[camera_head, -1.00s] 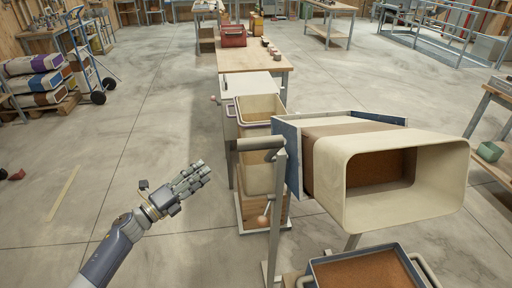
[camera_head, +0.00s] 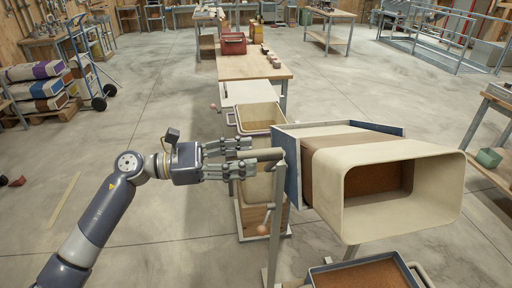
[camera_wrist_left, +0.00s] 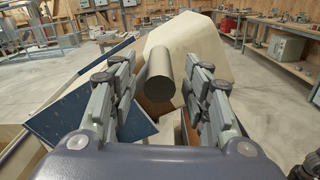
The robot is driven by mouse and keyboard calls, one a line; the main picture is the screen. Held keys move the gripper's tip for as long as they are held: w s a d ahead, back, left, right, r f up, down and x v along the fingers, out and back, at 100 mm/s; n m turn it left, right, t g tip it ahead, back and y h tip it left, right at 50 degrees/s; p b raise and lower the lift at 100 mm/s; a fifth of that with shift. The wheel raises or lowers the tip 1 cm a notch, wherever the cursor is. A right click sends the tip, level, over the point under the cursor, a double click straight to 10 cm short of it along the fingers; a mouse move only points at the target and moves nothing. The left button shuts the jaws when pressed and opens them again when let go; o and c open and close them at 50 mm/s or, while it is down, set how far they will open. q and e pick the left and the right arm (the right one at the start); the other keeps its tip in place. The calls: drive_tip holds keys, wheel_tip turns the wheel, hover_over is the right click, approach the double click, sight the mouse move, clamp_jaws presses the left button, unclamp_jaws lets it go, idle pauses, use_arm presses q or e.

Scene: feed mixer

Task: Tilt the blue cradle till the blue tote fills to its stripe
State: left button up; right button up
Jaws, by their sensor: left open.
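The blue cradle (camera_head: 291,180) holds a cream, open-mouthed bin (camera_head: 400,215) with a brown band, lying tilted with brown feed inside. A grey bar handle (camera_head: 268,154) sticks out from the cradle's left side. My left gripper (camera_head: 248,160) is open at the end of this handle. In the left wrist view the handle (camera_wrist_left: 160,75) lies between the two open fingers (camera_wrist_left: 160,100), with gaps visible on both sides. The blue tote (camera_head: 318,270) stands below the bin's mouth with brown feed in it; its stripe cannot be seen. My right gripper is out of view.
Behind the handle stand cream bins (camera_head: 258,117) in a row, and a wooden table (camera_head: 255,65) with a red box (camera_head: 234,43). Stacked sacks (camera_head: 35,88) and a blue hand truck (camera_head: 85,62) are at the left. The floor at left is open.

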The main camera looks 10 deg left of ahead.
sight(256, 156)
use_arm(q)
drive_tip(key=shift+p+x, duration=0.4)
drive_tip(key=shift+x, duration=0.8)
drive_tip(key=shift+w+d, duration=0.25)
drive_tip(key=shift+d, duration=0.2)
